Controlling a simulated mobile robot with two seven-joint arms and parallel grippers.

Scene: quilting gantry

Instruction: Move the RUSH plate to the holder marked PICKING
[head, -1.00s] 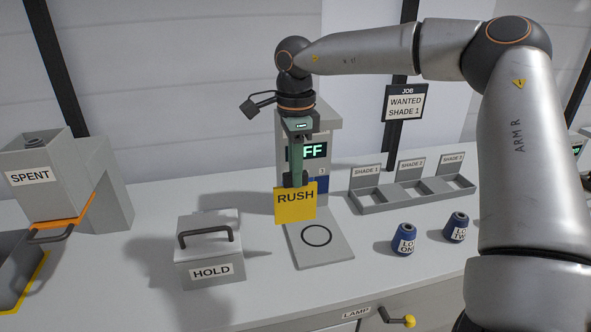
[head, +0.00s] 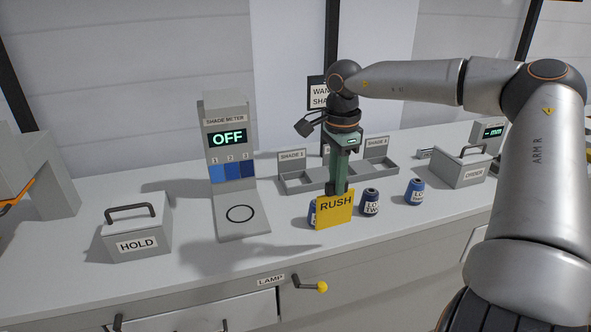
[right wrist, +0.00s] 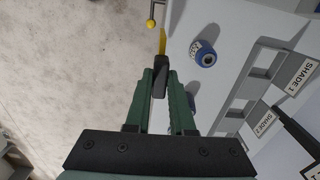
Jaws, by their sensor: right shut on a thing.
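The yellow RUSH plate (head: 335,210) hangs upright from my right gripper (head: 336,188) in the head view. The gripper is shut on its top edge and holds it above the front part of the counter. In the right wrist view the shut fingertips (right wrist: 161,68) show, with a thin yellow strip of the plate (right wrist: 162,42) beyond them. In the head view the plate partly hides a blue cone behind it. I see no holder marked PICKING. My left gripper is not in view.
Blue cones (head: 369,203) (head: 414,191) stand close to the plate. The shade rack (head: 300,181) is behind. The shade meter (head: 226,150), reading OFF, and the HOLD box (head: 137,240) stand left. The ORDER box (head: 462,168) is right. A yellow-knobbed lever (head: 321,287) juts from the counter front.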

